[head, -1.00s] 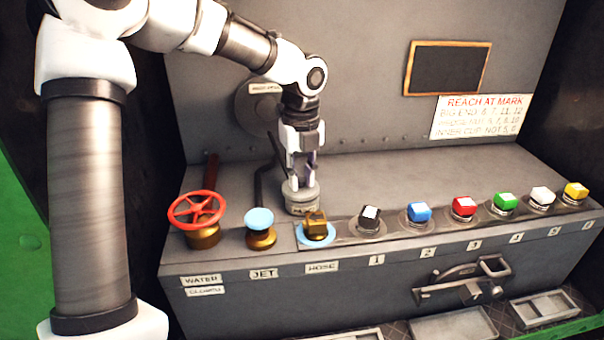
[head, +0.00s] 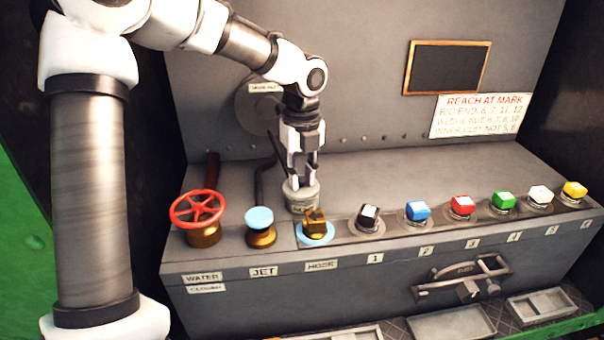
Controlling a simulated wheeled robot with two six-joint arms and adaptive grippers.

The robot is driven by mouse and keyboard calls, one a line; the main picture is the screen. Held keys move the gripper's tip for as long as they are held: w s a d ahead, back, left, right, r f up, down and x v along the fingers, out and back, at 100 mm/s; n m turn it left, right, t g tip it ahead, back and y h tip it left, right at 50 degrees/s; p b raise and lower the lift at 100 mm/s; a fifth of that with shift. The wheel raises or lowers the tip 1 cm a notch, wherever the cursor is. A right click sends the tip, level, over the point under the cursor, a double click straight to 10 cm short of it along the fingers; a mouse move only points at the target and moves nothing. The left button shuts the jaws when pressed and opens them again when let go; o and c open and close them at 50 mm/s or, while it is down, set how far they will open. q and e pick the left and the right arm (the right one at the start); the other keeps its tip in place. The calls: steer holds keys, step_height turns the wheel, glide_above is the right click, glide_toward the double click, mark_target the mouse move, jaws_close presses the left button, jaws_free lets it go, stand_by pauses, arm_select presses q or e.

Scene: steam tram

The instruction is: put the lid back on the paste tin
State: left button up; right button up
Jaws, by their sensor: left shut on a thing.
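The paste tin (head: 301,203) is a small grey-white round tin with a label on its side. It stands on the grey bench top behind the brass hose fitting. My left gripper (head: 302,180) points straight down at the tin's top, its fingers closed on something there. I take this to be the lid (head: 300,186), which looks to be at the top of the tin. I cannot tell whether it is seated or slightly raised. My right gripper is not in view.
A red valve wheel (head: 197,209), a blue-topped jet knob (head: 259,220) and the brass hose fitting (head: 316,222) stand close in front. Several coloured knobs run along the front edge to the right. The bench top behind them is clear.

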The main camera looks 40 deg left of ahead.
arm_select(q)
steer(key=shift+d+r+p, duration=0.1)
steer(key=shift+p, duration=0.35)
steer(key=shift+f+p, duration=0.2)
steer(key=shift+p, duration=0.15)
stand_by(0.9)
steer(key=shift+p, duration=0.45)
stand_by(0.5)
steer(key=o, duration=1.2)
steer(key=shift+o, duration=0.2)
step_height(320, 180, up, 5)
steer(key=p, duration=0.6)
steer(key=shift+r+p, duration=0.65)
steer(key=shift+r, duration=0.4)
